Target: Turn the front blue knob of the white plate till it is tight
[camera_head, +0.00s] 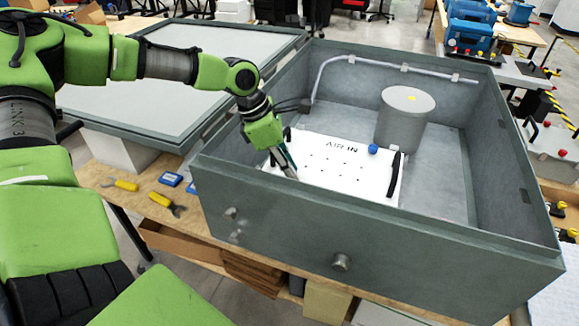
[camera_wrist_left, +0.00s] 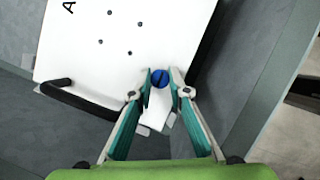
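The white plate (camera_head: 335,175), marked AIR IN, lies inside the grey housing, and its surface also shows in the left wrist view (camera_wrist_left: 95,55). My left gripper (camera_head: 291,176) points down at the plate's front left part. In the left wrist view, the front blue knob (camera_wrist_left: 160,78) sits between the fingertips of my left gripper (camera_wrist_left: 162,77), which look closed against its two sides. In the head view this knob is hidden by the gripper. Another blue knob (camera_head: 373,149) stands near the plate's back right corner. My right gripper is not in view.
The grey housing's front wall (camera_head: 350,225) rises before the plate. A black handle (camera_head: 394,175) is on the plate's right side. A grey cylinder (camera_head: 404,120) stands behind it. Yellow-handled tools (camera_head: 165,203) lie on the bench at left.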

